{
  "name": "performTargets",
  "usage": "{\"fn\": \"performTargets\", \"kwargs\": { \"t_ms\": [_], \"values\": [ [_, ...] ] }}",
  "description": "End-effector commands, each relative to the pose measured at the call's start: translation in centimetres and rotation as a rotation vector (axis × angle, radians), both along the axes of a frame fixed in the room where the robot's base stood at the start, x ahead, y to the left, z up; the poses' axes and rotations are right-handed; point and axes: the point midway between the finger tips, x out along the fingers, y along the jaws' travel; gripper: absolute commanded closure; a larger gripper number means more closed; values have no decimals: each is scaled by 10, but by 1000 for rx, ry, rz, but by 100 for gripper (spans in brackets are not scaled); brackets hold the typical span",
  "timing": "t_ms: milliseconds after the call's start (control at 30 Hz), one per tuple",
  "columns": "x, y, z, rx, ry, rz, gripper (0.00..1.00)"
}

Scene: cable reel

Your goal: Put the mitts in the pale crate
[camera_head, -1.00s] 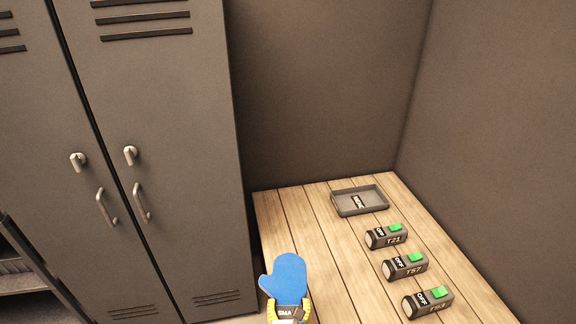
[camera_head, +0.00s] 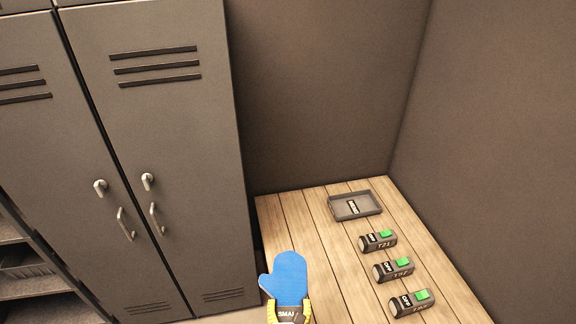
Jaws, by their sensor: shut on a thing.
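A blue mitt (camera_head: 287,277) is held upright at the bottom middle of the head view. My gripper (camera_head: 288,305), with yellow-edged fingers, is shut on the mitt's lower end, which carries a pale label with dark letters. Only the tip of my gripper shows at the bottom edge. The pale crate is not in view, and I see no other mitt.
A grey double-door locker (camera_head: 160,150) stands shut at the left, with open shelves (camera_head: 35,285) beside it. A wooden bench top (camera_head: 300,225) at the right bears a shallow grey tray (camera_head: 338,213) and three dark devices with green switches (camera_head: 393,270).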

Motion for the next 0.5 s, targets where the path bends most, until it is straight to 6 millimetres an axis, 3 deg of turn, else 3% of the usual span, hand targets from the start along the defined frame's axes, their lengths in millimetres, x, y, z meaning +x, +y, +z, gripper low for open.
{"fn": "performTargets", "kwargs": {
  "t_ms": [33,200,500],
  "values": [
    [-3,0,19,0,0,-1,67],
    [-12,1,47,4,-1,-1,67],
    [-24,3,80,10,-3,-2,67]
  ]
}}
